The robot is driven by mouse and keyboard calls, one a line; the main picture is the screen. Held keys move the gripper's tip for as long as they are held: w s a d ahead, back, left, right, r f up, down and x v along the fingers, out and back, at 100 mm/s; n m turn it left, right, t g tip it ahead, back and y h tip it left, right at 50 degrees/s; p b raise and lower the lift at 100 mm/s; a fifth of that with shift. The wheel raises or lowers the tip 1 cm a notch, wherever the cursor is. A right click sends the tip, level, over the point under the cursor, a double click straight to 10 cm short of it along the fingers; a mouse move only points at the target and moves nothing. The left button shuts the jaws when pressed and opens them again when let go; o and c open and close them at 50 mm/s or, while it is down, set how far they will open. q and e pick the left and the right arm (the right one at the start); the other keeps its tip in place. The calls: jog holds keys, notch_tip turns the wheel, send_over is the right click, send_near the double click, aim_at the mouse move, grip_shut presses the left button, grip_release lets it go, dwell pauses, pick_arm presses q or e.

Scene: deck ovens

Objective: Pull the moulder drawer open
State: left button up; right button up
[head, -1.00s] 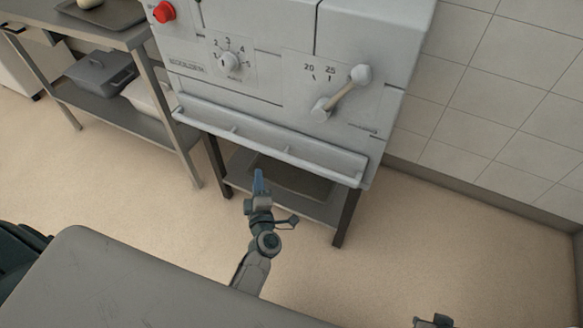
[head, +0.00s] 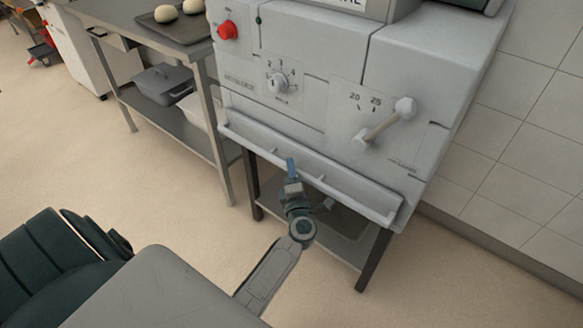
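The moulder (head: 300,120) is a pale grey machine on a dark-legged stand. Its drawer (head: 345,187) is a long pale front with a bar-like lip along the lower edge of the machine. It looks closed. My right gripper is out of view.
A red button (head: 227,30), a numbered dial (head: 278,84) and a lever (head: 385,121) are on the moulder's front.

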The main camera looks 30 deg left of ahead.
pick_arm(q)
jog(key=shift+w+a, duration=0.4)
grip_shut()
jog(key=shift+s, duration=0.1)
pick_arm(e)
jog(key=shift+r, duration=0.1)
